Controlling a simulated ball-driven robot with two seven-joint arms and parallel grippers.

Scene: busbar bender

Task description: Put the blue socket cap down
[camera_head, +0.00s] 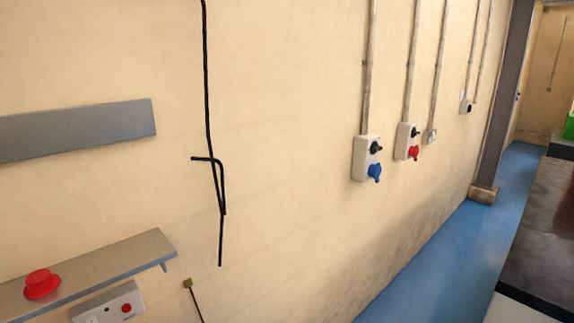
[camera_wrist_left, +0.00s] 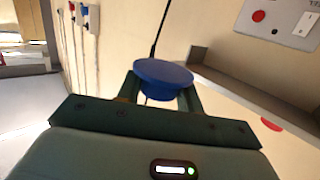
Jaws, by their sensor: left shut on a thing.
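The blue socket cap (camera_wrist_left: 162,73) is a round blue disc in the left wrist view, held between the fingers of my left gripper (camera_wrist_left: 160,96). The gripper is shut on it. The cap appears beside the grey shelf (camera_wrist_left: 238,84) in that view, apart from it as far as I can tell. In the head view neither the blue cap nor a gripper shows. There the shelf (camera_head: 120,262) is at the lower left, with a red cap (camera_head: 42,284) on it. My right gripper is in neither view.
A white panel with a red button (camera_head: 108,303) is mounted below the shelf. A grey plate (camera_head: 78,131) is on the wall above. A black cable (camera_head: 208,90) hangs right of the shelf. Wall sockets with blue (camera_head: 374,172) and red (camera_head: 413,153) covers are farther off. The shelf right of the red cap is clear.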

